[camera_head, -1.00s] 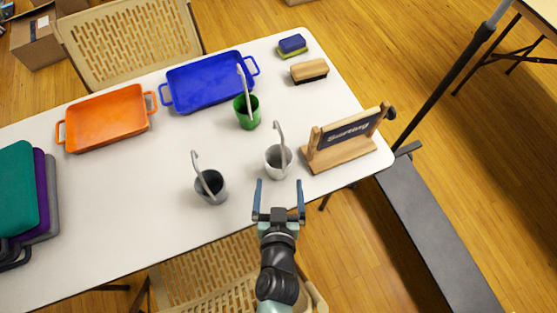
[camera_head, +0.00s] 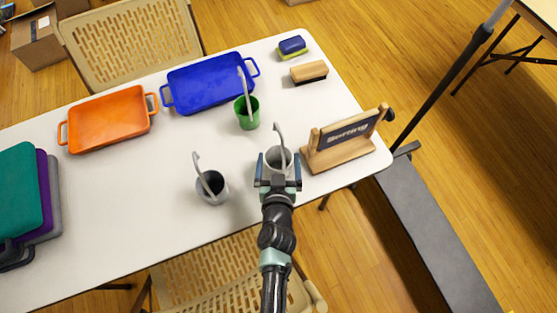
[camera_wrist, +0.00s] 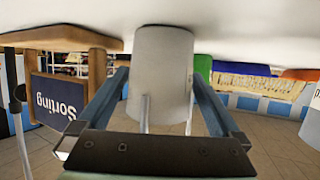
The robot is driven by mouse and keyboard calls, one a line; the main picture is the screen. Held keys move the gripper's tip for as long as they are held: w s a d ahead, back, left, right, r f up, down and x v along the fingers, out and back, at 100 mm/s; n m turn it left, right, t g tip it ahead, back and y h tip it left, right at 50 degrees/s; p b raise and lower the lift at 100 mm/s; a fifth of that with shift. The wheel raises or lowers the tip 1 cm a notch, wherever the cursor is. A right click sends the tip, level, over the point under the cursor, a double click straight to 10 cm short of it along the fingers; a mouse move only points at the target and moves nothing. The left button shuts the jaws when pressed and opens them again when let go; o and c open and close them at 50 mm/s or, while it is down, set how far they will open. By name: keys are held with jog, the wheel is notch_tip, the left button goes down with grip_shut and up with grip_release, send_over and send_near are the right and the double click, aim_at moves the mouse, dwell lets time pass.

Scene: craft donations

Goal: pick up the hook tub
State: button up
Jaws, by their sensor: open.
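Three small tubs, each with a hooked grey rod rising from it, stand on the white table: a light grey tub (camera_head: 279,158), a green tub (camera_head: 247,112) and a darker grey tub (camera_head: 212,188). The pictures do not show which one is named the hook tub. My gripper (camera_head: 279,163) is open at the light grey tub, one finger on either side of it. In the wrist view, the picture is upside down and the light grey tub (camera_wrist: 163,58) shows between the open fingers. I cannot tell whether the fingers touch it.
A wooden stand with a "Sorting" sign (camera_head: 347,132) is close on the right. An orange tray (camera_head: 148,122) and a blue tray (camera_head: 254,66) lie behind.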

jog(key=c, duration=1.3)
jog(key=shift+c, duration=0.3)
jog(key=shift+r, duration=0.1)
